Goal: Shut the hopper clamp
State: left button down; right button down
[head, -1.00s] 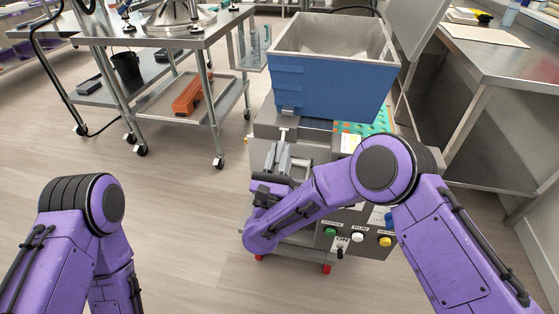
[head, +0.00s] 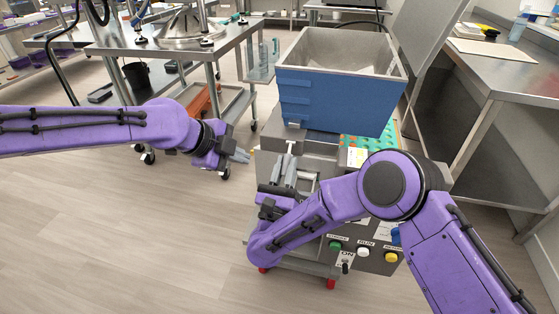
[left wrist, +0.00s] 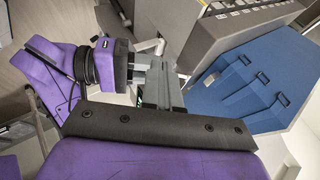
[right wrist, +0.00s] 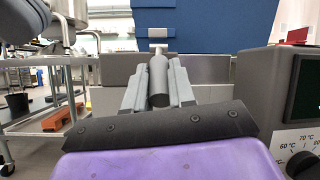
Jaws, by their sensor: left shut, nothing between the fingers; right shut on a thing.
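The blue hopper (head: 340,95) sits on top of the grey depositor. The hopper clamp (head: 291,148) is at its front left, below the blue wall; its metal crosspiece also shows in the right wrist view (right wrist: 158,47). My right gripper (head: 284,172) is shut on the clamp's grey cylindrical handle (right wrist: 158,82), which lies between its fingers. The handle points back toward my gripper, away from the hopper. My left gripper (head: 242,156) is shut and empty, left of the clamp and apart from it. In the left wrist view its fingers (left wrist: 155,85) partly overlap the right gripper region.
The depositor's front panel has a green button (head: 335,246), a white one, a yellow one and a temperature dial (right wrist: 300,140). A steel cart (head: 225,45) stands behind left, a steel table (head: 500,70) at right. The floor at left front is clear.

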pick_arm(q)
jog(key=s+d+r+m+g+h, duration=0.1)
jog(key=s+d+r+h, duration=0.1)
jog(key=s+r, duration=0.4)
pick_arm(e)
jog(key=shift+s+f, duration=0.1)
jog(key=shift+f, duration=0.05)
pick_arm(q)
jog(key=w+a+x, duration=0.1)
jog(key=w+x, duration=0.1)
jog(key=x, duration=1)
jog(key=shift+w+f, duration=0.35)
